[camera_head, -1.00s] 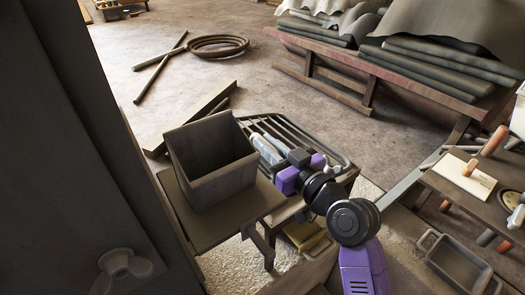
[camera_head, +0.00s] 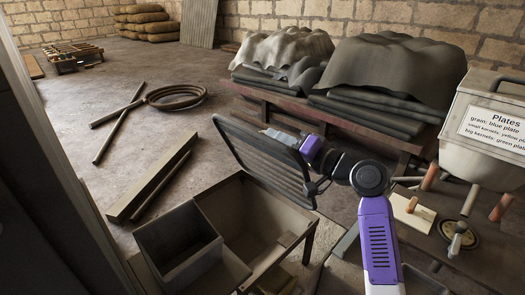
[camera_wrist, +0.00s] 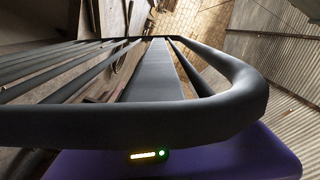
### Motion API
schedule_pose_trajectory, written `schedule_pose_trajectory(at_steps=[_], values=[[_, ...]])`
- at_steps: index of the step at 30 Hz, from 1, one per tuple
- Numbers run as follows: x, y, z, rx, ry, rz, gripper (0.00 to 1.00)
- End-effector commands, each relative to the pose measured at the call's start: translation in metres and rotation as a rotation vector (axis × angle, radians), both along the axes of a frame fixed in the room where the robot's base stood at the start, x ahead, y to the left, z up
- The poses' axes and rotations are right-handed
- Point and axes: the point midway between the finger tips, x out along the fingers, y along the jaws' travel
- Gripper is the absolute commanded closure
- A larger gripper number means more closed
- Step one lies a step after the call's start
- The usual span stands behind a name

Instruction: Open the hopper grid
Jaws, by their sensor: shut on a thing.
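The hopper grid (camera_head: 262,155) is a dark barred frame. In the head view it stands tilted up steeply above the hopper (camera_head: 258,222), whose open top and inner walls show below it. My gripper (camera_head: 308,160) is at the right side of the grid, shut on its frame. In the wrist view the grid's thick rounded rim (camera_wrist: 150,122) crosses close in front, with its bars running away behind it. The fingertips are mostly hidden by the grid and the wrist.
A grey square bin (camera_head: 180,248) stands left of the hopper. A table with stacked dark sheets (camera_head: 375,110) is behind. A labelled container (camera_head: 490,130) and a bench with tools (camera_head: 470,245) are at right. A beam (camera_head: 150,190) and coiled hose (camera_head: 175,96) lie on the floor.

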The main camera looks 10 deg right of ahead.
Motion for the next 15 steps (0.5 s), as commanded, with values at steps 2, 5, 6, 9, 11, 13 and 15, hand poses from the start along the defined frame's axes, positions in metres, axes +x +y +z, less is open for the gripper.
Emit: schedule_pose_trajectory(at_steps=[2, 5, 6, 9, 11, 13, 15], values=[[0.008, -0.011, 0.007, 0.043, 0.022, -0.002, 1.00], [0.015, -0.022, 0.008, 0.090, 0.053, -0.003, 1.00], [0.017, -0.026, 0.009, 0.106, 0.063, -0.003, 1.00], [0.022, -0.033, 0.009, 0.136, 0.085, -0.002, 1.00], [0.025, -0.036, 0.009, 0.150, 0.095, -0.002, 1.00], [0.027, -0.039, 0.009, 0.162, 0.103, -0.001, 1.00], [0.028, -0.041, 0.009, 0.172, 0.109, -0.001, 1.00]])
